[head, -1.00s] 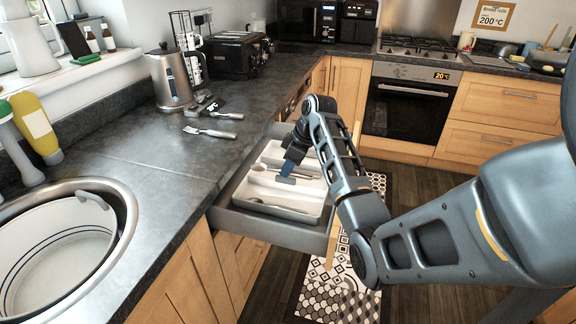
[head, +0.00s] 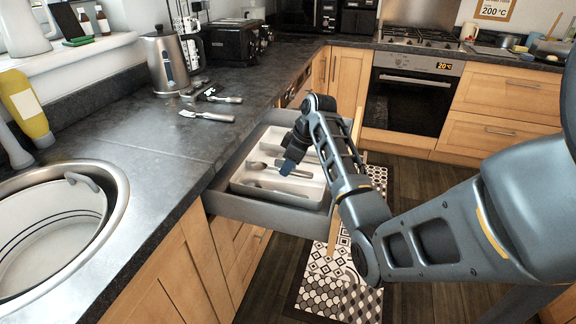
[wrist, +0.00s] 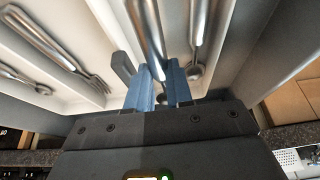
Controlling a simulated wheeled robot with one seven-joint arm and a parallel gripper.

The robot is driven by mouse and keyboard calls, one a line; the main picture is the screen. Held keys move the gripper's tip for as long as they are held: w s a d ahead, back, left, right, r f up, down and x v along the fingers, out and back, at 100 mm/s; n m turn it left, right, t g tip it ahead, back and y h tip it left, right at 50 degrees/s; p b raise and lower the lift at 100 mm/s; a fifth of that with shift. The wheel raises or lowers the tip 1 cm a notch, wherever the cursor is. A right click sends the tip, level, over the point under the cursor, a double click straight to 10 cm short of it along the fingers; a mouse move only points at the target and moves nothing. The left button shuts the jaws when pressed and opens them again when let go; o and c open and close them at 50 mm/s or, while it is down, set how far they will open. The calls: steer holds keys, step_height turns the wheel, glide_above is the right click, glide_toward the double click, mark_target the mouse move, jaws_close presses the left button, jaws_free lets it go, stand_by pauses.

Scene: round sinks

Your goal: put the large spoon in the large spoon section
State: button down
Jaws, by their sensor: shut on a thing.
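The large spoon (head: 257,166) is metal and lies level across the cutlery tray (head: 236,186) in the open drawer. My gripper (head: 287,166) is shut on it, low over the tray's near part. In the wrist view the spoon's shiny handle (wrist: 147,35) runs up from between the blue fingers (wrist: 158,88). A second spoon (wrist: 198,45) lies in the compartment to its right. A fork (wrist: 55,45) and a smaller piece of cutlery (wrist: 24,79) lie in compartments to the left. I cannot tell whether the held spoon touches the tray floor.
The drawer's grey wall (head: 262,211) surrounds the tray closely. On the counter (head: 130,130) lie loose cutlery (head: 207,116) and a kettle (head: 166,62). A sink with a white bowl (head: 45,235) is at left. A patterned mat (head: 340,290) covers the floor.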

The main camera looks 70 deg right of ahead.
steer(key=c, duration=0.9)
jaws_free()
steer(key=shift+c, duration=0.2)
steer(key=shift+v, duration=3.9)
